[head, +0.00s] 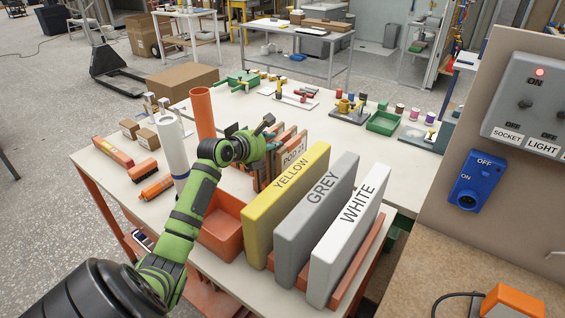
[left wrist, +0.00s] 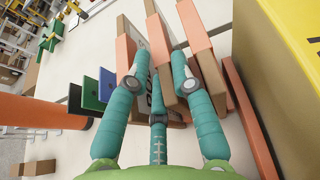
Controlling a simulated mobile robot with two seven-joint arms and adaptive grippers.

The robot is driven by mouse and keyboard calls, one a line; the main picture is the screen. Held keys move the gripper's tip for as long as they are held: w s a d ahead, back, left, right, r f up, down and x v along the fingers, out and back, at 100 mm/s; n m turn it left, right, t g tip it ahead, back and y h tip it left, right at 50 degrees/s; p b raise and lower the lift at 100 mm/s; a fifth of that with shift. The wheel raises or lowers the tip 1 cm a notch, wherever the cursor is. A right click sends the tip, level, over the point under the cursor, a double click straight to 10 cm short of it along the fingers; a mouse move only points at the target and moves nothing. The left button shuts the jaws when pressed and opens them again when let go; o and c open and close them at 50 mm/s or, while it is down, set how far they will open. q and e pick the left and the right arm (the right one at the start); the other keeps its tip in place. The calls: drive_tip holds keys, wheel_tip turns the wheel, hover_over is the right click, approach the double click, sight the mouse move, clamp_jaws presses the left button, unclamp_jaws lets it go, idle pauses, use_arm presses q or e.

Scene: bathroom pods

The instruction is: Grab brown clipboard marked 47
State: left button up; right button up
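Several brown boards (head: 290,146) with orange dividers stand upright on the white table; one shows a "POD-1" label. No 47 is legible, so I cannot tell which one bears it. My left gripper (head: 264,138) reaches over the left end of this row in the head view. In the left wrist view, the teal fingers of my left gripper (left wrist: 160,62) are spread apart over a brown board with dark print (left wrist: 143,62) and an orange divider (left wrist: 158,38). Whether they touch either is unclear. My right gripper is out of view.
Large yellow (head: 287,200), grey (head: 317,205) and white (head: 349,235) binders stand to the right of the boards. An orange tube (head: 202,112) and a white cylinder (head: 172,146) stand left of the gripper. An orange bin (head: 222,228) is in front.

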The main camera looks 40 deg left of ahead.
sight(279, 140)
use_arm(q)
drive_tip(key=x, duration=0.4)
drive_tip(key=shift+w+a+f, duration=0.1)
drive_tip(key=shift+w+f, duration=0.05)
drive_tip(key=shift+w, duration=0.15)
drive_tip(key=shift+s, duration=0.1)
clamp_jaws()
